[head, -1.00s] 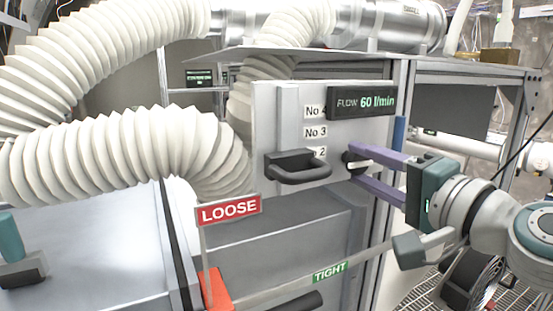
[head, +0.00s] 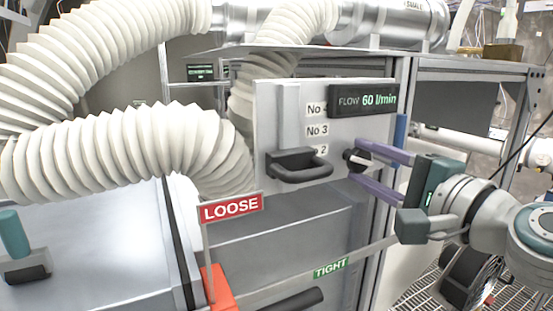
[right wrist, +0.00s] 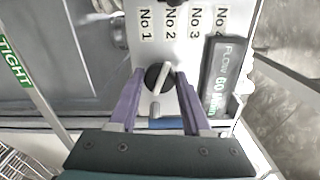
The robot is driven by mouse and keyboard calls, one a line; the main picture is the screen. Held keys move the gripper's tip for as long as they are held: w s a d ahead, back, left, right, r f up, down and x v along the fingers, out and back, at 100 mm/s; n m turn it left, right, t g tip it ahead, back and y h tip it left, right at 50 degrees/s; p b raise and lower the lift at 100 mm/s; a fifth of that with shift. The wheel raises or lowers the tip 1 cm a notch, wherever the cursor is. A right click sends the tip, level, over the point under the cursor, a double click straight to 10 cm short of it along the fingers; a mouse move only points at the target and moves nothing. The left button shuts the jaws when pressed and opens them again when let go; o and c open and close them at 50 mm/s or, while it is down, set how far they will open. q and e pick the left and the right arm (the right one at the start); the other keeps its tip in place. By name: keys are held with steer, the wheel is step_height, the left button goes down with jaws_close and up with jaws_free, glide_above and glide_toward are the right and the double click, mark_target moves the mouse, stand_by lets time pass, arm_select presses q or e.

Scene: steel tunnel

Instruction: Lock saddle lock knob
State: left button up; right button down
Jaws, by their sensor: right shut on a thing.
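The saddle lock knob (head: 357,160) is a round black knob with a pale pointer line, on the right side of a grey panel (head: 266,120). My left gripper does not show.
A black handle (head: 300,172) sticks out of the panel left of the knob. A flow display (head: 362,98) is above it. A red LOOSE flag (head: 231,208) stands at front, and a green TIGHT label (head: 331,268) is on a bar. White ribbed hoses fill the left.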

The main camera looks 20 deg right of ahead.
steer(key=shift+d, duration=0.1)
steer(key=shift+c, duration=1.8)
jaws_free()
steer(key=s+b, duration=0.3)
steer(key=s, duration=0.7)
steer(key=shift+d, duration=0.35)
